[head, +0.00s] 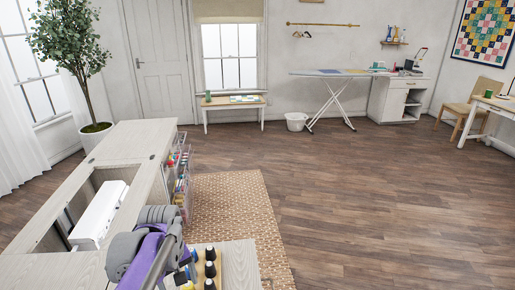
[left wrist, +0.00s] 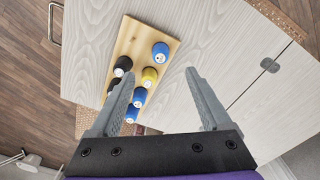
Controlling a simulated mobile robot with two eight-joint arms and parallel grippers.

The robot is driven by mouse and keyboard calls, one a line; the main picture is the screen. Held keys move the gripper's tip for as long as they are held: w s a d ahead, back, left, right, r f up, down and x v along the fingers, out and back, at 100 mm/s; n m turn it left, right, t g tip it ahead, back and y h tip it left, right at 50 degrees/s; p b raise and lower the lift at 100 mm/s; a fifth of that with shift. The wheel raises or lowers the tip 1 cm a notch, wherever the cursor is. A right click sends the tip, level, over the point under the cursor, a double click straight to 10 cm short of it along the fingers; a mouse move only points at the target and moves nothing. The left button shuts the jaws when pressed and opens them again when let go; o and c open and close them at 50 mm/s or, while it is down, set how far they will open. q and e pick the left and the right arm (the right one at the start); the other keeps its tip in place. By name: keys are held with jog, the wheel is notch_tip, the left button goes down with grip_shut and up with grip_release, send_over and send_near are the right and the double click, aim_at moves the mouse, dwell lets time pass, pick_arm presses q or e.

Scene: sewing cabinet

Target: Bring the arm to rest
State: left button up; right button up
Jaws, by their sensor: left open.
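My left arm comes in at the lower left of the head view, over the sewing cabinet (head: 120,140); its gripper is not clear there. The rack also shows in the head view (head: 197,272), beside my arm. My right gripper is in neither view.
A white sewing machine (head: 98,215) sits in the cabinet's opening. Spools fill the side shelves (head: 181,180). A woven rug (head: 235,205) lies beside the cabinet. An ironing board (head: 330,73), white bin (head: 296,122) and bench (head: 233,103) stand at the back. The middle floor is clear.

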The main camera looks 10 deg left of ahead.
pick_arm(q)
jog(key=s+d+f+m+t+p, duration=0.1)
jog(key=s+d+m+t+p, duration=0.1)
jog(key=s, duration=0.5)
jog(key=s+d+m+t+p, duration=0.3)
jog(key=s+d+m, duration=0.1)
jog(key=s+m, duration=0.2)
jog(key=shift+s+f+m, duration=0.4)
jog(key=shift+s, duration=0.45)
